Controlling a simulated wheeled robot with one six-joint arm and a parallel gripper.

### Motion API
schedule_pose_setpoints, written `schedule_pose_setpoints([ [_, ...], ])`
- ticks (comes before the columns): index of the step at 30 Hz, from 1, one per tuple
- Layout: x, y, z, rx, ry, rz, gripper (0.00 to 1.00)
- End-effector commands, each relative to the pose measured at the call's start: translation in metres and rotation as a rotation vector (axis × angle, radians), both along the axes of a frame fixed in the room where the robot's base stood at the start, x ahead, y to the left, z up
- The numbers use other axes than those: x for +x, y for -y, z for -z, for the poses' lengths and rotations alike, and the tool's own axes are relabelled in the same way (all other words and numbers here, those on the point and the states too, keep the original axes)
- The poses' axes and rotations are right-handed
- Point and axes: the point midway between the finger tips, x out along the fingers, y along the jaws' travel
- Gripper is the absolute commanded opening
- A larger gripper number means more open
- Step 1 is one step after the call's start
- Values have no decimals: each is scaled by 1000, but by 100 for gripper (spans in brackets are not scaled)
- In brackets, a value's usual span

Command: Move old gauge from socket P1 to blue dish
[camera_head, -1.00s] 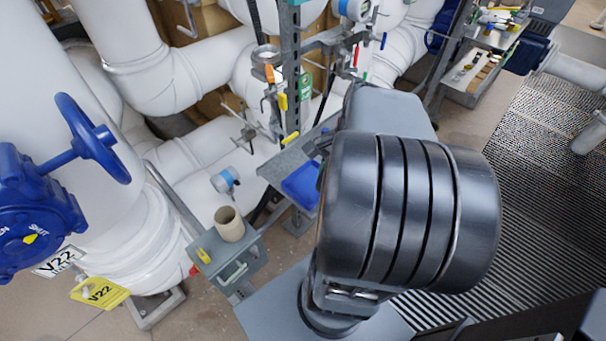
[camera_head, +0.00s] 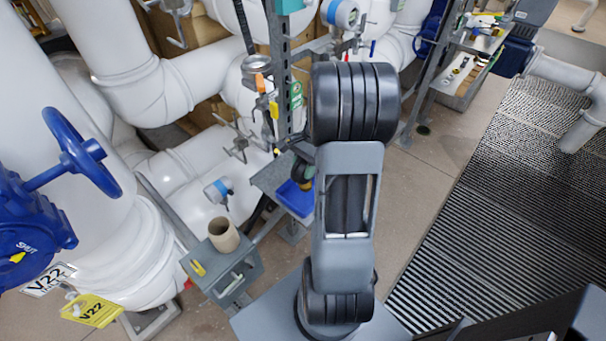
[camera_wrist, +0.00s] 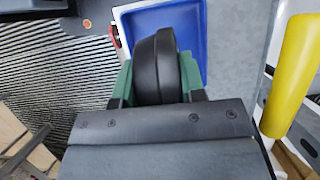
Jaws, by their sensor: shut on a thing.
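The blue dish (camera_head: 294,199) sits on a small grey shelf left of my arm; in the wrist view its blue floor and pale rim (camera_wrist: 201,14) show behind the held gauge. My gripper (camera_wrist: 157,82) has green fingers shut on the old gauge (camera_wrist: 158,62), a black round body seen from its back or side. The gauge overlaps the dish in the wrist view; whether it touches the dish I cannot tell. In the head view my gripper (camera_head: 302,172) is small and partly hidden by my arm, at the dish's far edge. I cannot make out socket P1.
A grey box with a beige cup (camera_head: 223,236) stands left of the dish. A steel post (camera_head: 281,75) with hanging tags rises behind it. White pipes and a blue handwheel (camera_head: 82,153) fill the left. In the wrist view a yellow object (camera_wrist: 296,75) is close at right.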

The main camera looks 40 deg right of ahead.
Motion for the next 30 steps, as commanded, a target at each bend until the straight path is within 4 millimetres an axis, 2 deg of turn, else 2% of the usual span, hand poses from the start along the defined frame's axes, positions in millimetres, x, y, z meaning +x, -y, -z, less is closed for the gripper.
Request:
schedule_pose_setpoints([
  [9, 3, 1, 34, 1, -2, 0, 17],
  [22, 3, 1, 39, 0, -1, -1, 17],
  [23, 3, 0, 40, 1, -2, -2, 38],
  [30, 3, 1, 39, 0, -1, -1, 61],
])
